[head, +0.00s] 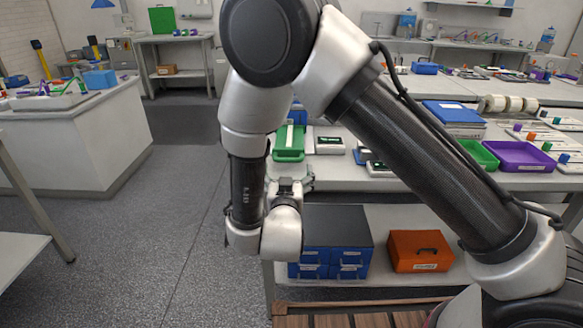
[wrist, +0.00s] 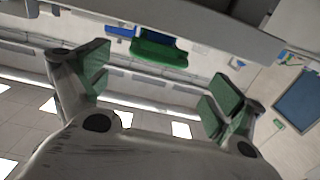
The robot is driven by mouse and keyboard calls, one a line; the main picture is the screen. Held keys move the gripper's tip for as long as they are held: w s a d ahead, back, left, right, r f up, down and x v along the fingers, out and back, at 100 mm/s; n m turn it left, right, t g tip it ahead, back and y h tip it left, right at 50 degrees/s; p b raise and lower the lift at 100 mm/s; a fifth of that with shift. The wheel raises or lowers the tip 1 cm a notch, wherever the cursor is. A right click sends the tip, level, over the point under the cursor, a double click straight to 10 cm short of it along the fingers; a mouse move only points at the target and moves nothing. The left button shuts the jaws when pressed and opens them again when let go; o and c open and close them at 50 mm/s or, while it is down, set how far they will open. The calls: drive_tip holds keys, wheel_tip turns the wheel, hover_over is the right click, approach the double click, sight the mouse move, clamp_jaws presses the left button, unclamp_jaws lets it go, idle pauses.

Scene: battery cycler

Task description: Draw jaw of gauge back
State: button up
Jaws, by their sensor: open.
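My gripper (wrist: 155,88) is open in the wrist view, its green-padded fingers wide apart with nothing between them. In the head view my gripper (head: 291,184) is small and partly hidden behind my wrist, at the front edge of the bench (head: 345,178). I cannot make out the gauge or its jaw for certain in either view. A small white device with a dark display (head: 329,146) stands on the bench beside a green tray (head: 288,155), beyond my gripper. Another low device (head: 379,170) is partly covered by my arm.
Blue drawers (head: 331,262) and an orange case (head: 420,251) sit on the shelf below. A purple tray (head: 519,156) and blue binders (head: 453,113) are on the bench at right. The floor (head: 150,220) at left is clear.

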sight(288, 161)
drive_tip(key=w, duration=0.7)
drive_tip(key=shift+w+d, duration=0.1)
drive_tip(key=c, duration=1.3)
drive_tip(key=s, duration=0.3)
drive_tip(key=shift+s+f, duration=0.1)
drive_tip(key=shift+s, duration=0.1)
drive_tip(key=shift+f, duration=0.1)
